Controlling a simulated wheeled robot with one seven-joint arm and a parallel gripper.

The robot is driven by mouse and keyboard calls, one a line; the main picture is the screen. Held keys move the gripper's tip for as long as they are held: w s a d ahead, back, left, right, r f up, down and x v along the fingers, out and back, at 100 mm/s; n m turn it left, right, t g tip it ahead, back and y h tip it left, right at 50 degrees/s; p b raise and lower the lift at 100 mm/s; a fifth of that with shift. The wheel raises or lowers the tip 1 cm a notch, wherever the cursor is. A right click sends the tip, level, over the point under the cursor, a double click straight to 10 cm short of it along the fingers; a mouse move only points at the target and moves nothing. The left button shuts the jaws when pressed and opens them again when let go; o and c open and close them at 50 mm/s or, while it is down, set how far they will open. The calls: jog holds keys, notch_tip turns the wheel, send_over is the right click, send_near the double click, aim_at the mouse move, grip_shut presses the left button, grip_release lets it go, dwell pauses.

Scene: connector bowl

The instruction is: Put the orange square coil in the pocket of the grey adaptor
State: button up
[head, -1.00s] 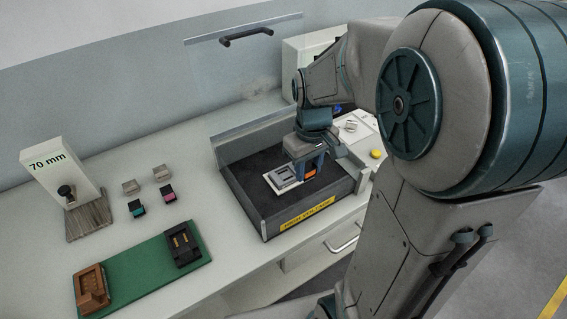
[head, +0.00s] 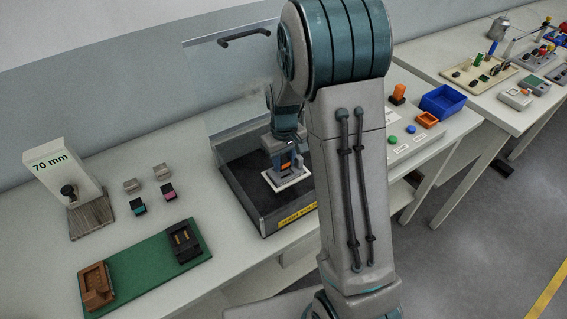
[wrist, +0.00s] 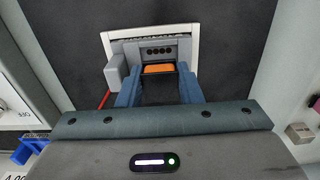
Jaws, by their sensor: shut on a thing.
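The orange square coil (wrist: 158,69) is held between the blue fingers of my gripper (wrist: 158,76) in the wrist view. It also shows as a small orange patch in the head view (head: 286,165). The grey adaptor (wrist: 115,73) lies on a white plate inside the dark tray. My gripper (head: 287,166) is over the adaptor, shut on the coil. The fingers hide most of the adaptor in the head view. I cannot tell whether the coil is above the pocket or partly in it.
The dark tray (head: 247,203) has raised walls and a clear panel (head: 232,75) at its back. A green mat (head: 140,262) with a brown block and a black block lies to the left. A blue bin (head: 443,101) stands to the right.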

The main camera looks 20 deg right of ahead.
jog(key=shift+f, duration=0.95)
